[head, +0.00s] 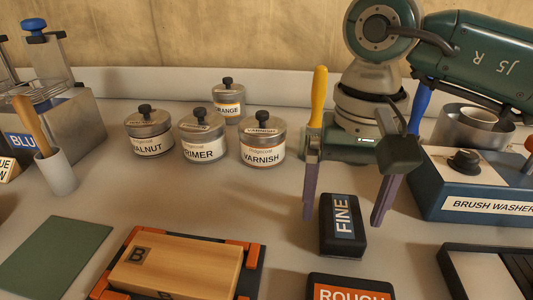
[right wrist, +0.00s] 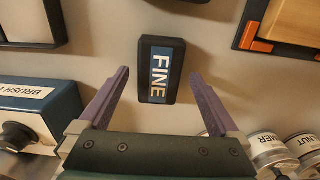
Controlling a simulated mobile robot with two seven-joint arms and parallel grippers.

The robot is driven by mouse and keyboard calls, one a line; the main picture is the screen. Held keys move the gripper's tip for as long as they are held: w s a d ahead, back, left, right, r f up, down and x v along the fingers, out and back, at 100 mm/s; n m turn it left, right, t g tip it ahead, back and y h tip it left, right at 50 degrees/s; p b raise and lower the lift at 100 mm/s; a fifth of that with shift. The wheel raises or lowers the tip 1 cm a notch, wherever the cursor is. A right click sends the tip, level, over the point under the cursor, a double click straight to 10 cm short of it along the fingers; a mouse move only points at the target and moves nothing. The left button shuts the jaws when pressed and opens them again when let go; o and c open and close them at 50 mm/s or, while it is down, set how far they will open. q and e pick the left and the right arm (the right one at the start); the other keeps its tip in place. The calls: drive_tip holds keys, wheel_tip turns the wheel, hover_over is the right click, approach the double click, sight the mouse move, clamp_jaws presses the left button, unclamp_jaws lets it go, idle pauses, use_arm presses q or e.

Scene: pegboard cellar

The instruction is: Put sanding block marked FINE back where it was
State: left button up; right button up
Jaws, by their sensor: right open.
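The sanding block marked FINE (head: 342,240) is black with a blue label and lies on the grey bench top. It also shows in the right wrist view (right wrist: 162,90), under my jaws. My right gripper (head: 343,218) is open and points down over the block. In the right wrist view its purple fingers (right wrist: 159,73) appear on either side of the block, with gaps to both sides. How far the fingertips are above the bench I cannot tell. A second block marked ROUGH (head: 350,292), with an orange label, lies nearer, partly cut off. My left gripper is not in view.
A tray with orange corners (head: 254,266) holding a wooden block B (head: 175,262) lies left of the ROUGH block. The brush washer (head: 465,190) stands at right, a black-framed tray (head: 450,262) before it. Lidded tins stand behind, a green mat (head: 55,255) lies left.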

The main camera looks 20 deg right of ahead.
sight(342, 215)
wheel_tip(342, 215, up, 11)
idle(0.3)
